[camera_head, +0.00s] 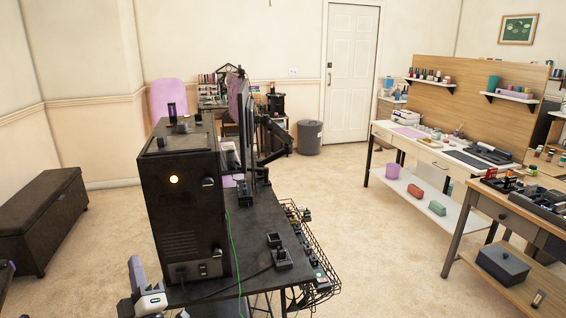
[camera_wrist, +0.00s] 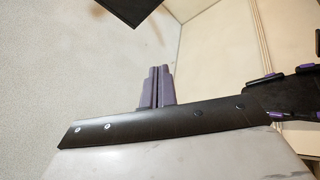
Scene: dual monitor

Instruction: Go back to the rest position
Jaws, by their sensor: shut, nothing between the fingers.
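My gripper (camera_wrist: 158,72) points up in the wrist view, its two purple-grey fingers side by side with nothing between them. It is shut and empty. In the head view my gripper (camera_head: 135,263) shows at the bottom left, beside the lower left of the black computer tower (camera_head: 180,215). I cannot tell how far it is from the tower. Most of my arm is out of view.
The tower stands on a dark desk (camera_head: 265,262) with monitors, small black items and a wire basket (camera_head: 312,255). A brown bench (camera_head: 42,215) is at the left wall. Workbenches (camera_head: 425,155) line the right. Open carpet (camera_head: 365,225) lies between desk and workbenches.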

